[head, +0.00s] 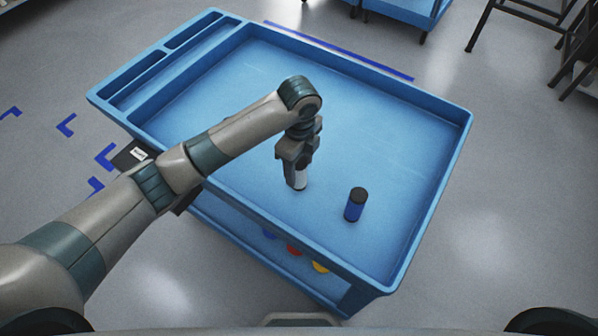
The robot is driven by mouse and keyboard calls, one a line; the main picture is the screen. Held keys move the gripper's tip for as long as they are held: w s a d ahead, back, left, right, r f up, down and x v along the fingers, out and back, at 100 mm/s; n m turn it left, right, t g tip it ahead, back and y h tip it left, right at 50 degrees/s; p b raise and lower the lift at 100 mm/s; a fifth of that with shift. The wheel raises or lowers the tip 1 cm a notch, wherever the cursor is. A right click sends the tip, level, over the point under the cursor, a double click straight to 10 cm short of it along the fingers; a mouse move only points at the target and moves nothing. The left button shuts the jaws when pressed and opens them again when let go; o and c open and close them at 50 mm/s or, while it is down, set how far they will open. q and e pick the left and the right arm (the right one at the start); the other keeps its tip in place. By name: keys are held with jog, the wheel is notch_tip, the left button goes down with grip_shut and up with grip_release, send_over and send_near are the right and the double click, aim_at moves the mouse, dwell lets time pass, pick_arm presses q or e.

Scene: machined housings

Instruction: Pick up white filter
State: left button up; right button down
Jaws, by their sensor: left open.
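The white filter (302,181) stands on the blue cart's tray, near its middle. Its upper part is hidden behind my left gripper (295,176). My left gripper points down over the white filter, with its fingers open around or just in front of it; I cannot tell which. My right gripper is not in view.
The rest of the tray is clear. Red and yellow items show on the lower shelf.

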aim_at(299, 175)
pick_arm(q)
jog(key=shift+w+f+p, duration=0.1)
jog(key=shift+f+p, duration=0.4)
jog(key=shift+f, duration=0.15)
notch_tip(299, 175, down, 3)
jog(key=shift+w+a+f+p, duration=0.1)
jog(key=shift+p, duration=0.45)
jog(key=shift+f, duration=0.35)
jog(key=c, duration=1.1)
jog(key=shift+r, duration=0.15)
